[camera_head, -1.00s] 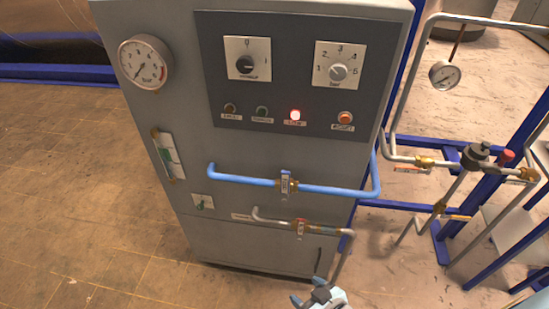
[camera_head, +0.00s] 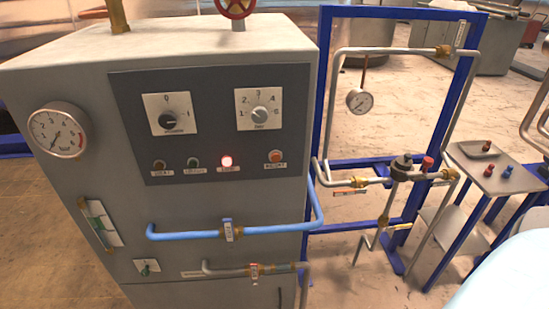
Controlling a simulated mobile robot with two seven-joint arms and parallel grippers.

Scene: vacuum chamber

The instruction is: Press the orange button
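The orange button (camera_head: 276,156) is at the right end of the lower row on the dark control panel (camera_head: 213,87) of a grey cabinet (camera_head: 60,181). A small label sits under it. Two rotary knobs are above, a left one (camera_head: 174,126) and a right one (camera_head: 259,114). Neither gripper shows now. A pale rounded surface at the lower right edge seems to be part of my own body.
A blue pipe (camera_head: 188,235) with a valve juts out below the panel. A round gauge (camera_head: 60,130) is at the cabinet's left. To the right stand a blue frame (camera_head: 325,90) with pipes and a small table (camera_head: 490,170). The floor (camera_head: 385,95) between is partly clear.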

